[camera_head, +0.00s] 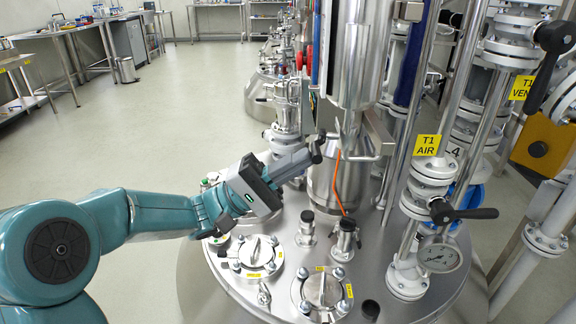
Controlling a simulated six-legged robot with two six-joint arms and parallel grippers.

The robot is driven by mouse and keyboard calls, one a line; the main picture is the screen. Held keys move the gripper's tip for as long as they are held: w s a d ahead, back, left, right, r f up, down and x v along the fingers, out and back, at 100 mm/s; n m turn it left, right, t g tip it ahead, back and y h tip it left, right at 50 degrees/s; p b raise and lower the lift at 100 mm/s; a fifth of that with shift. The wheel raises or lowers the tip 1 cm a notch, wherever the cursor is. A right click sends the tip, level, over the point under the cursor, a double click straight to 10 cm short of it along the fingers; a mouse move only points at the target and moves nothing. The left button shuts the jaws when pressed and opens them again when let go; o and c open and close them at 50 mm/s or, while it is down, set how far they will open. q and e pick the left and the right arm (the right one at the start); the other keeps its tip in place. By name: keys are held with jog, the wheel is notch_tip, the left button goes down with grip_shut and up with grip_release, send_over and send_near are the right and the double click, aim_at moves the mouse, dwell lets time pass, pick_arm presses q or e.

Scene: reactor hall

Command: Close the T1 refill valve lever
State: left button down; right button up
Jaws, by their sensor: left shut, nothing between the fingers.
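My left gripper (312,152) reaches in from the left over the steel vessel lid. Its fingers are shut and empty, beside a white flanged valve column (286,115) near the lid's back left. A small dark part at the fingertips may belong to a lever; I cannot tell, nor whether they touch. No label reading T1 refill is legible, so I cannot identify that lever for certain. A black lever (470,213) sits below the T1 AIR label (427,145). Another black lever (549,66) is near the T1 VENT label (521,88). My right gripper is out of view.
The vessel lid (388,306) carries capped ports (322,290), a pressure gauge (439,258) and a tall steel cylinder (352,50). A thin orange strip (340,185) stands by the neck. Pipes crowd the right. Open floor (150,125) lies left, with benches behind.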

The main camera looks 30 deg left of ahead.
pick_arm(q)
jog(key=b+v, duration=0.3)
jog(key=v, duration=1.3)
jog(key=shift+b, duration=0.4)
jog(key=shift+s+a, duration=0.1)
